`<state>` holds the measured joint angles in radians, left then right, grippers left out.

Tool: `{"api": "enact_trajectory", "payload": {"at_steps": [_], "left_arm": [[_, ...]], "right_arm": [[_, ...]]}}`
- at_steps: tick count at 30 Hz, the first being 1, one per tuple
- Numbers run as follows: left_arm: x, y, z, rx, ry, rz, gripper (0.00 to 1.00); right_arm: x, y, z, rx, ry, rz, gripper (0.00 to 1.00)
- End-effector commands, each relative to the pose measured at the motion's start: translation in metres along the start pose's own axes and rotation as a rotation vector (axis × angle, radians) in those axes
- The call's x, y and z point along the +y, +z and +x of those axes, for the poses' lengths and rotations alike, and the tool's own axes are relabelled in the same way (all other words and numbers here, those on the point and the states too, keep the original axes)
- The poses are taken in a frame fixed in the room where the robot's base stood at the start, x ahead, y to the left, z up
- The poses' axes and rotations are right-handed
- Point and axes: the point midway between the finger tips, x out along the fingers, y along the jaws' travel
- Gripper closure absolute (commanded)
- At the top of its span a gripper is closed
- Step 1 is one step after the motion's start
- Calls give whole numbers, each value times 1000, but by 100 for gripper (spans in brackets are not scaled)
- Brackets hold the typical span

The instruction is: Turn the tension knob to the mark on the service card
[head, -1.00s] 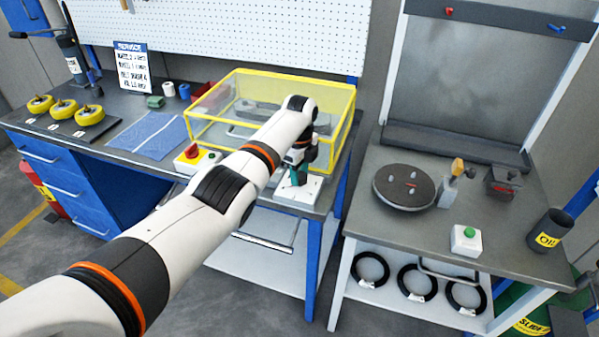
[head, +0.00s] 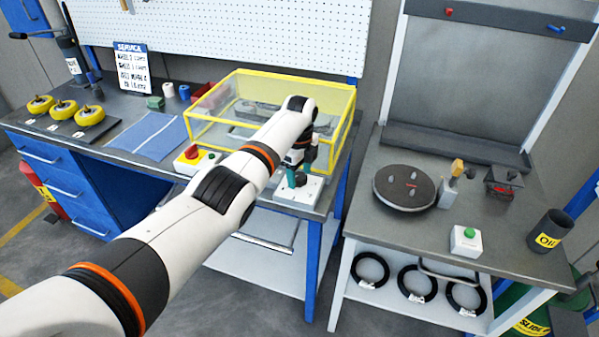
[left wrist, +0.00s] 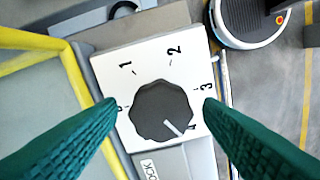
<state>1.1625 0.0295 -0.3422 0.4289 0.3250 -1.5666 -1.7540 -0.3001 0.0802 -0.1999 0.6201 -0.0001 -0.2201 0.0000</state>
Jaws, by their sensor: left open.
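The dark grey tension knob (left wrist: 162,109) sits on a white dial plate (left wrist: 138,50) with numbered marks, in the left wrist view. My left gripper (left wrist: 160,106) is open, with teal fingers on either side of the knob and a gap visible to each side. In the head view my left gripper (head: 297,177) is over the white plate (head: 299,196) at the bench's front edge. The service card (head: 133,68) stands at the back left; its small text is not readable with certainty.
A yellow-framed clear guard (head: 215,125) stands right behind the plate. A blue cloth (head: 150,136) and yellow rollers (head: 89,115) lie further left. A second table (head: 400,250) stands at the right.

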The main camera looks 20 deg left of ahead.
Motion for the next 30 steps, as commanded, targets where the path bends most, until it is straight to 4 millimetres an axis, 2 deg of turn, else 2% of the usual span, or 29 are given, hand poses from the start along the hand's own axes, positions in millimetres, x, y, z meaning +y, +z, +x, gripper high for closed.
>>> {"api": "enact_trajectory", "payload": {"at_steps": [4, 7, 15, 21, 25, 30], "left_arm": [[0, 0, -4, 0, 0, 0, 39], [1, 0, -16, 1, 2, 0, 39], [1, 0, -71, 2, 6, 0, 39], [1, 0, -105, 1, 2, -1, 39], [0, 0, -116, 0, 0, 0, 39], [0, 0, -120, 0, 0, 0, 39]], "right_arm": [[0, 0, 0, 0, 0, 0, 64], [0, 0, 0, 0, 0, 0, 64], [0, -1, 13, 0, 0, 0, 64], [1, -2, 21, 0, 0, 0, 64], [1, -2, 22, 0, 0, 0, 64], [1, -2, 22, 0, 0, 0, 64]]}}
